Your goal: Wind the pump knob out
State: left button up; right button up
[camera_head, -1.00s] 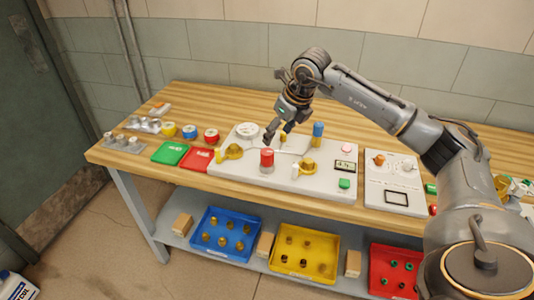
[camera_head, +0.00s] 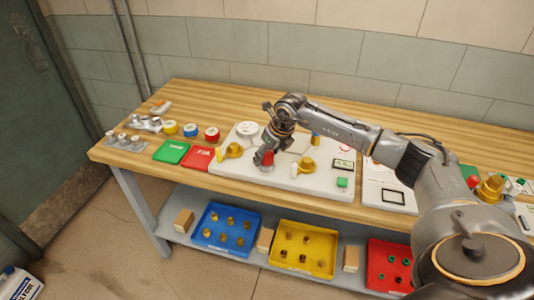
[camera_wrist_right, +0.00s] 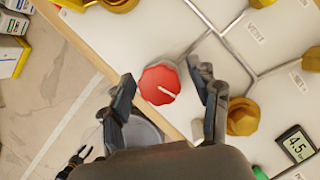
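The red pump knob (camera_head: 266,159) stands on the white panel (camera_head: 318,185) on the workbench. It shows from above in the right wrist view (camera_wrist_right: 158,86), with a white line on its top. My right gripper (camera_head: 267,150) is over the knob, pointing down. In the wrist view its two open fingers (camera_wrist_right: 162,82) are on either side of the knob, with a visible gap on each side. A small dark gripper, seemingly my left one (camera_wrist_right: 78,158), shows at the lower left of the wrist view, away from the bench; its finger state is unclear.
Yellow valve handles (camera_head: 233,150) and (camera_head: 306,165) stand on both sides of the knob. A white round gauge (camera_head: 247,129) is behind it. A small display (camera_head: 343,164) and green button (camera_head: 342,182) are to the right. Coloured trays (camera_head: 303,249) are on the lower shelf.

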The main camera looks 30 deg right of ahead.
jog(key=c, duration=1)
jog(key=shift+c, duration=0.2)
jog(key=n+y+b, duration=0.1)
jog(key=n+b, duration=0.1)
jog(key=shift+d+f+n+b, duration=0.1)
jog(key=shift+f+n+b, duration=0.05)
jog(key=shift+n+b, duration=0.25)
jog(key=n+g+y+b, duration=0.1)
jog(key=n+b, duration=0.1)
jog(key=n, duration=0.1)
jog(key=shift+n, duration=0.4)
jog(key=n+g+y+b, duration=0.1)
jog(key=n+b, duration=0.1)
jog(key=n, duration=0.2)
jog(key=shift+w+g, duration=0.1)
jog(key=shift+g, duration=0.3)
jog(key=shift+r+n+g+y+b, duration=0.1)
jog(key=shift+n+g+y+b, duration=0.2)
jog(key=shift+n, duration=0.75)
jog(key=shift+r+n+g+y+b, duration=0.1)
jog(key=shift+n+g+b, duration=0.3)
jog(key=shift+n, duration=0.65)
